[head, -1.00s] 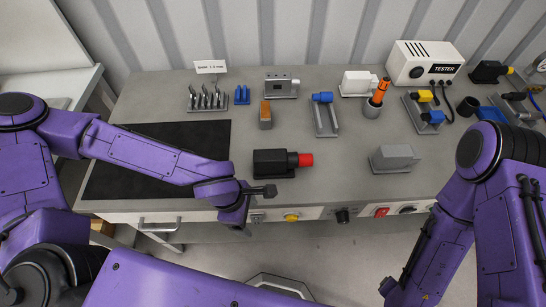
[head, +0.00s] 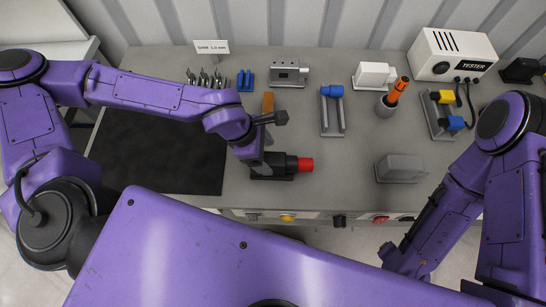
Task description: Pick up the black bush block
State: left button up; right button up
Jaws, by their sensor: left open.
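A black block with a red end (head: 282,167) lies on the grey bench near its front edge, its red end to the right. It is the black block nearest my left arm. My left gripper (head: 252,160) is at the block's left end, pointing down from the wrist. The wrist hides that end of the block and most of the fingers. The jaws are open, and I cannot tell whether they touch the block. My right arm hangs at the right, and its gripper does not show.
A brown-orange block (head: 267,103) stands just behind my left wrist. A grey block (head: 399,168) stands to the right, with free bench between. Behind are a blue-ended rail fixture (head: 332,110), an orange-handled tool in a cup (head: 394,98) and the tester (head: 451,55). A dark mat (head: 155,160) lies left.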

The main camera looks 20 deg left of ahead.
pick_arm(q)
jog(key=shift+s+d+f, duration=0.2)
jog(key=shift+s+f, duration=0.1)
jog(key=shift+f, duration=0.2)
jog(key=shift+s+d+f, duration=0.1)
jog(key=shift+f, duration=0.2)
jog(key=x, duration=0.1)
jog(key=p+x, duration=0.1)
jog(key=x, duration=0.2)
jog(key=shift+w+a+f, duration=0.2)
jog(key=shift+w+a, duration=0.05)
jog(key=shift+w, duration=0.1)
jog(key=shift+d+f, duration=0.2)
jog(key=shift+f, duration=0.2)
jog(key=shift+c, duration=1.2)
jog(key=c, duration=1)
pick_arm(e)
jog(key=shift+a+r, duration=0.1)
jog(key=shift+r, duration=0.7)
